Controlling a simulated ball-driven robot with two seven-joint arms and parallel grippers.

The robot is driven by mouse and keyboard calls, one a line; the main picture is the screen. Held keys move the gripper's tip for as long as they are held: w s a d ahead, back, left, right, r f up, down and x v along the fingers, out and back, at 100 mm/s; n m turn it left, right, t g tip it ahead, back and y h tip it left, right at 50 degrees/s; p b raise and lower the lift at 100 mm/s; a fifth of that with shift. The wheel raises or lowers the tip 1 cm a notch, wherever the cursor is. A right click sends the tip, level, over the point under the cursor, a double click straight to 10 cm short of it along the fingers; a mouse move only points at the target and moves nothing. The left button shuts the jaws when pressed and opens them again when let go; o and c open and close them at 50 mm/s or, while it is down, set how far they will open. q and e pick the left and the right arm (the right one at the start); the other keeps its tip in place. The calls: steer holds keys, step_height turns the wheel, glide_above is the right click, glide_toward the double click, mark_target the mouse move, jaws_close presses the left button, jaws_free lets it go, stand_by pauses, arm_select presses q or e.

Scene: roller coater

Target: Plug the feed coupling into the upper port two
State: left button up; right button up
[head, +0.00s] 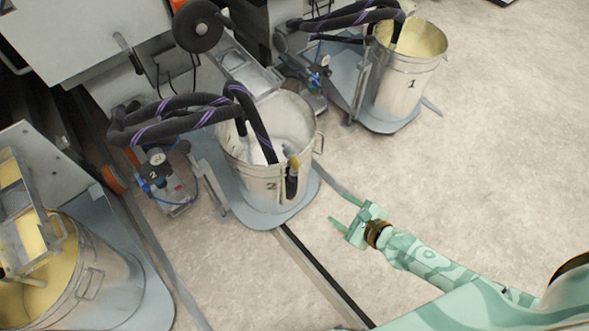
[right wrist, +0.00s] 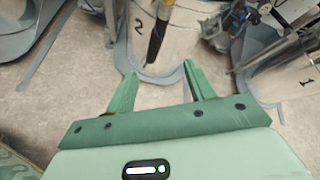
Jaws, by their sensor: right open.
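My right gripper (head: 342,211) is open and empty, in front and to the right of the bucket marked 2 (head: 255,180). In the right wrist view its fingers (right wrist: 158,72) point towards that bucket (right wrist: 184,50). A black piece with a yellowish top (head: 292,180) hangs upright at that bucket's front, beside the number. It looks like the feed coupling, and it also shows in the right wrist view (right wrist: 157,38), ahead of and apart from the fingers. The pump unit marked 2 (head: 158,178) stands left of the bucket; I cannot make out its upper port. My left gripper is not in view.
Black hoses with purple stripes (head: 180,118) arch into bucket 2. Bucket 1 (head: 405,85) stands at the back right. A large yellow-filled bucket (head: 105,285) is at the lower left. A dark floor rail (head: 322,275) runs forward. The floor at right is clear.

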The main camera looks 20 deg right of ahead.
steer(key=w+a+r+m+t+b, duration=0.1)
steer(key=w+a+r+m+b, duration=0.1)
steer(key=w+m, duration=0.3)
steer(key=b, duration=0.2)
glide_toward(298, 173)
steer(key=shift+y, duration=0.4)
steer(key=x, duration=0.5)
steer(key=shift+w+f, duration=0.1)
steer(key=shift+f, duration=0.1)
steer(key=w+f, duration=0.1)
steer(key=w+f+b, duration=0.1)
steer(key=shift+w+a, duration=0.2)
steer(key=shift+w, duration=0.1)
steer(key=shift+b+x, duration=0.65)
steer(key=shift+x, duration=0.35)
steer(key=shift+w+r, duration=0.15)
steer(key=shift+w, duration=0.05)
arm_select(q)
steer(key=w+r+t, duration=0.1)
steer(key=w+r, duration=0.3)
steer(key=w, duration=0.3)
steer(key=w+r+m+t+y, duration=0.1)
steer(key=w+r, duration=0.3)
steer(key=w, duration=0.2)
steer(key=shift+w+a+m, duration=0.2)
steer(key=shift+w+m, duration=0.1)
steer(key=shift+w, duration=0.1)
arm_select(e)
jaws_close()
